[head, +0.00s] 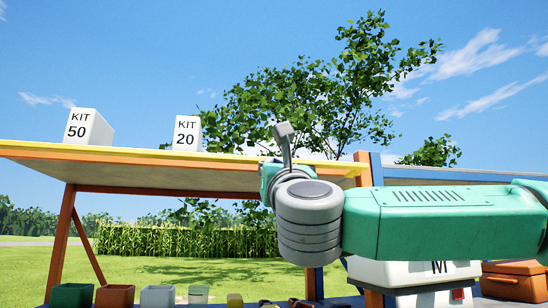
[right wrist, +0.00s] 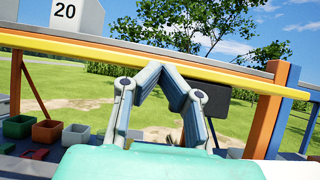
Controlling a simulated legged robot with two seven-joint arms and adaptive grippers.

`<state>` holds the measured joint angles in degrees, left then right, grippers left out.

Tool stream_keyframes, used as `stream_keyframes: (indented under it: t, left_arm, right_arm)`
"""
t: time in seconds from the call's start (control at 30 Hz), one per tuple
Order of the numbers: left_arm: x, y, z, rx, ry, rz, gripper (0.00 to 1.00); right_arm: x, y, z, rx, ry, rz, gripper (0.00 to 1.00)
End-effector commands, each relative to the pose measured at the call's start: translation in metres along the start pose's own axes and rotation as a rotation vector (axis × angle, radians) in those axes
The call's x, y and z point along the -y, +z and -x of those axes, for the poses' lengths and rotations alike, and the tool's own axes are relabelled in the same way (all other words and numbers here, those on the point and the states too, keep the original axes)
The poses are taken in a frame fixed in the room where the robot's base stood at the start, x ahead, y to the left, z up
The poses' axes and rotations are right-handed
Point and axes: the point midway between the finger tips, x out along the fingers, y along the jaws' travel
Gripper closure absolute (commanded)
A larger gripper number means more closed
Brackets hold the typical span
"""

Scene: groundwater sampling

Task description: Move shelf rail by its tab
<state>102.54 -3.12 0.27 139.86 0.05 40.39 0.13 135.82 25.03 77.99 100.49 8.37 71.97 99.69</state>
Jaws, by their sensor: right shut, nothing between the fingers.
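The yellow shelf rail (head: 110,153) runs along the front edge of the raised shelf; it also crosses the right wrist view (right wrist: 80,47). A dark grey plate (right wrist: 217,99), which looks like the tab, hangs just below the rail, partly hidden by my right gripper's right finger. My right gripper (head: 284,131) is in front of the shelf, near the rail's right end. In the right wrist view its fingertips (right wrist: 161,68) meet, shut and empty, overlapping the rail's lower edge and left of the plate. Contact cannot be told. My left gripper is out of view.
White boxes KIT 50 (head: 90,127) and KIT 20 (head: 187,133) stand on the shelf. An orange post (right wrist: 277,105) stands at the right. Several small bins, including a green one (head: 72,295), a white case (head: 415,273) and a brown case (head: 514,281) are below.

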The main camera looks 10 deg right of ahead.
Motion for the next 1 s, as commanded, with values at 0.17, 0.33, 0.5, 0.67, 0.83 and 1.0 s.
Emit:
stream_keyframes:
  t: [0.17, 0.33, 0.5, 0.67, 0.83, 1.0]
  left_arm:
    - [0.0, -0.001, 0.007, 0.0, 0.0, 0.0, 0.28]
    - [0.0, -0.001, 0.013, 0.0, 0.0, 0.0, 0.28]
    - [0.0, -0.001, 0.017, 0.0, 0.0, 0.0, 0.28]
    - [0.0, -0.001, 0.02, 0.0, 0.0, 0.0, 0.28]
    - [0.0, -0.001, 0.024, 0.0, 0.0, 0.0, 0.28]
    - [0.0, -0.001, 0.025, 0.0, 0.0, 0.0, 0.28]
  right_arm:
    - [-0.003, 0.004, -0.008, -0.073, -0.002, 0.0, 1.0]
    - [-0.005, 0.011, -0.016, -0.154, 0.001, 0.002, 1.0]
    - [-0.002, 0.021, -0.025, -0.15, 0.001, 0.0, 1.0]
    - [-0.002, 0.033, -0.035, -0.203, -0.001, -0.002, 1.0]
    - [-0.002, 0.038, -0.046, -0.286, 0.0, 0.0, 1.0]
    - [-0.002, 0.043, -0.059, -0.285, 0.0, 0.001, 1.0]
